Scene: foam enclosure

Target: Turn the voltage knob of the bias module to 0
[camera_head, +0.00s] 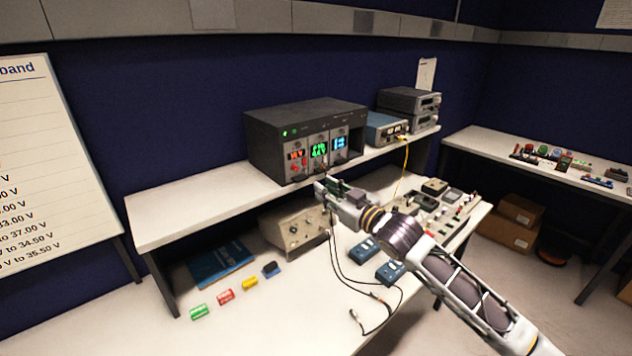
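A dark rack box (300,115) sits on the raised shelf. Its front holds three modules: one with a red display (297,155), one with a green display (319,149), and one with a blue display (340,142). Small knobs sit below the displays, but their labels and settings are too small to read. I cannot tell which module is the bias module. My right gripper (321,188) is in front of and below the rack, near the shelf's front edge, apart from the modules. Its fingers are too small to show whether they are open. My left gripper is out of view.
A beige instrument (294,228) with cables stands below the shelf (205,205). Blue meters (390,272) and several coloured blocks (226,296) lie on the lower bench. A blue instrument (383,130) and stacked grey units (410,102) stand right of the rack. The shelf's left part is clear.

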